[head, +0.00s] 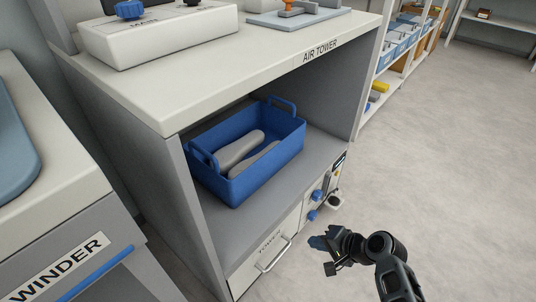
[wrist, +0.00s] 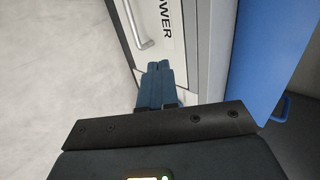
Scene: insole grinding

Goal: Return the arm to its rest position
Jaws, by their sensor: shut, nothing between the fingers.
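My gripper (head: 318,242) is in the lower right of the head view, out in front of the cabinet's right side and below its open shelf. Its fingers point left toward the cabinet front. In the wrist view the two dark blue fingers (wrist: 157,84) lie together, shut with nothing between them. Beyond them in that view are the lower white panel, its handle (wrist: 146,42) and part of a label. The arm reaches in from the bottom right of the head view.
A blue basket (head: 249,187) with grey insoles (head: 240,150) stands on the shelf (head: 222,231) of the AIR TOWER cabinet. Blue knobs (head: 314,215) and a drawer handle (head: 274,256) are close to my gripper. A WINDER unit (head: 62,268) stands at left. The floor (head: 440,150) at right is clear.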

